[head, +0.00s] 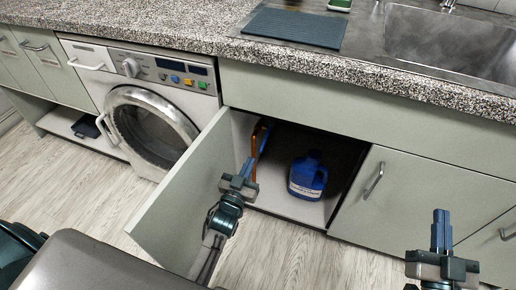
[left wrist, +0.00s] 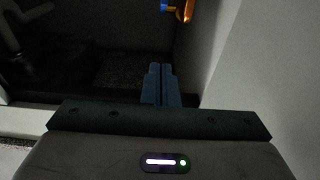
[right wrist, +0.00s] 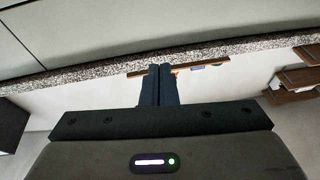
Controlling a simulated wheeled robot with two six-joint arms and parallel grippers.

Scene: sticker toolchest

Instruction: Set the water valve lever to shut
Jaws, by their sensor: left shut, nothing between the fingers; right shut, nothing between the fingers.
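The cabinet under the sink stands open. Inside, near its left wall, is an orange pipe (head: 255,137) with a blue part (head: 265,138) that looks like the valve lever. The pipe (left wrist: 188,11) and the blue part (left wrist: 166,8) also show at the top edge of the left wrist view, mostly cut off; the lever's setting cannot be told. My left gripper (head: 249,163) is shut and empty at the cabinet opening, in front of and below the pipe. My right gripper (head: 441,217) is shut and empty, in front of the closed door at right.
The open cabinet door (head: 185,190) stands left of my left arm. A blue jug (head: 308,177) stands on the cabinet floor, right of the pipe. The washing machine (head: 150,110) is at left. The counter (head: 300,65) and sink (head: 450,42) lie above the opening.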

